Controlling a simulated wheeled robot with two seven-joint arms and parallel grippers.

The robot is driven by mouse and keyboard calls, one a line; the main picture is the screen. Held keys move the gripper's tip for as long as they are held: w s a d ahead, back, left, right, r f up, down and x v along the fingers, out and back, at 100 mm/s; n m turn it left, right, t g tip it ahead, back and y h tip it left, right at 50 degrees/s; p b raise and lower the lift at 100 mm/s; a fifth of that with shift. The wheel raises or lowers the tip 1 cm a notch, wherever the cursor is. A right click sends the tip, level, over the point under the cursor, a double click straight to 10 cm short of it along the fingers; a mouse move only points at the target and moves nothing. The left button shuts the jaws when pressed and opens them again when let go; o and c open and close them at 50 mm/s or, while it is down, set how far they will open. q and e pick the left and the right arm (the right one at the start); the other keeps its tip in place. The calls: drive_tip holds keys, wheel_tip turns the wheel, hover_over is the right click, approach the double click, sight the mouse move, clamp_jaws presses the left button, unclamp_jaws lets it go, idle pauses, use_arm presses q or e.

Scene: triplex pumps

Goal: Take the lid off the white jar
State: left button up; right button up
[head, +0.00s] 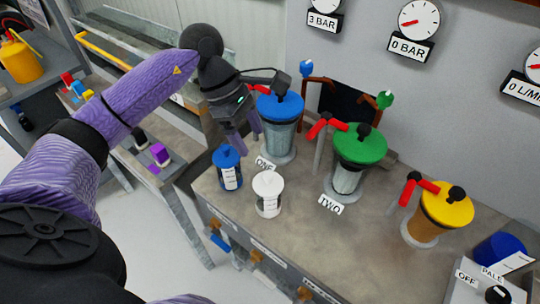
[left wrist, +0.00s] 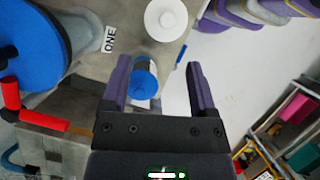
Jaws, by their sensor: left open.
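The white jar (head: 268,205) stands upright on the workbench with its white lid (head: 268,183) on; the lid's round top and knob also show in the left wrist view (left wrist: 166,18). My left gripper (head: 249,146) is open and empty, above and behind the white jar. In the left wrist view the white lid lies beyond the fingertips (left wrist: 157,62), not between them. A small blue-lidded jar (head: 228,178) stands left of the white jar; its lid (left wrist: 144,82) shows between my open fingers, lower down. My right gripper is out of view.
Large pump cylinders with blue (head: 280,106), green (head: 360,144) and yellow (head: 447,203) tops stand behind and right, with red handles. Labels ONE (head: 265,163) and TWO (head: 331,205) lie before them. The bench front (head: 330,255) right of the white jar is clear.

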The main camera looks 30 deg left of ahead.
sight(267, 174)
use_arm(q)
drive_tip(key=x, duration=0.3)
drive_tip(key=b+x, duration=0.1)
drive_tip(key=x, duration=0.2)
drive_tip(key=s+x, duration=0.1)
drive_tip(key=x, duration=0.3)
drive_tip(key=shift+d+r+b, duration=0.15)
drive_tip(key=shift+d+b, duration=0.15)
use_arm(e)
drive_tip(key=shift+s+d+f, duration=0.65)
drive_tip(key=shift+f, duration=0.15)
use_arm(q)
drive_tip(key=c, duration=1)
clamp_jaws()
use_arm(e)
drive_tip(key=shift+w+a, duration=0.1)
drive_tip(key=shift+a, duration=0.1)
